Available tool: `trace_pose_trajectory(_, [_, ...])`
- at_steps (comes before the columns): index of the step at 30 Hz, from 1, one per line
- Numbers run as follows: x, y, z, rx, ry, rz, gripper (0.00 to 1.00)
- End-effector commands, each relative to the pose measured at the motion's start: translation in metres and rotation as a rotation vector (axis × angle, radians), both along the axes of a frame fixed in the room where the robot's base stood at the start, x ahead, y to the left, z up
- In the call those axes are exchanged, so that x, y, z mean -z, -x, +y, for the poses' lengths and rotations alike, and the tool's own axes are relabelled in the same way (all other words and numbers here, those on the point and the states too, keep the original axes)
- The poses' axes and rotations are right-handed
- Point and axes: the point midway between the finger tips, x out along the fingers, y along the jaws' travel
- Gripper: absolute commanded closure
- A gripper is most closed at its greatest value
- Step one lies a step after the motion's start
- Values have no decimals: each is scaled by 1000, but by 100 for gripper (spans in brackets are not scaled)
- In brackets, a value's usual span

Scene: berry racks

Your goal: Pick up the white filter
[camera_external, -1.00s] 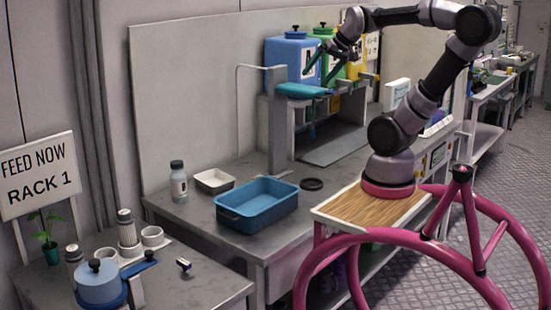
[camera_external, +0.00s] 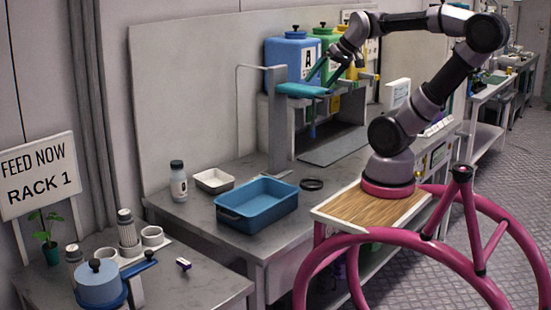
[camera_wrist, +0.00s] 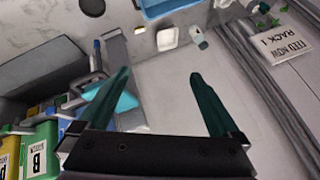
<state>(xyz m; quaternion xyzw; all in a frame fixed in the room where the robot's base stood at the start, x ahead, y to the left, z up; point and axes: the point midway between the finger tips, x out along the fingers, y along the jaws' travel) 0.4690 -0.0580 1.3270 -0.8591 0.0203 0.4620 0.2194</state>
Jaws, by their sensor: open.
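No object is clearly marked as the white filter. A small white square dish (camera_external: 213,181) sits on the bench behind the blue tray, beside a white bottle. The dish also shows near the top of the wrist view (camera_wrist: 167,38).
The turquoise rack top (camera_external: 302,90) and its grey post are close to the fingers. Blue, green and yellow containers (camera_external: 291,60) stand behind. The blue tray (camera_external: 257,222), a dark ring (camera_external: 311,184) and the bottle (camera_external: 178,182) are on the bench.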

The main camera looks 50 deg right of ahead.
Motion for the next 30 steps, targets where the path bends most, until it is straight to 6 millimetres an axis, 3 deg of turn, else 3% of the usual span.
trace_pose_trajectory(4, [-14, -1, 0, 0, -1, -4, 1])
trace_pose_trajectory(8, [-54, -1, 0, 1, 1, -7, 1])
trace_pose_trajectory(14, [-65, -50, -22, 248, -258, 81, 1])
trace_pose_trajectory(17, [-75, -82, -43, 395, -418, 112, 1])
trace_pose_trajectory(20, [-85, -119, -80, 573, -613, 132, 1])
trace_pose_trajectory(23, [-95, -159, -139, 774, -845, 132, 1])
trace_pose_trajectory(26, [-102, -190, -216, 970, -1092, 99, 1])
trace_pose_trajectory(27, [-104, -198, -251, 1042, -1191, 78, 1])
trace_pose_trajectory(29, [-106, -205, -308, 1146, -1341, 34, 1])
trace_pose_trajectory(30, [-105, -206, -348, 1210, -1442, 0, 1])
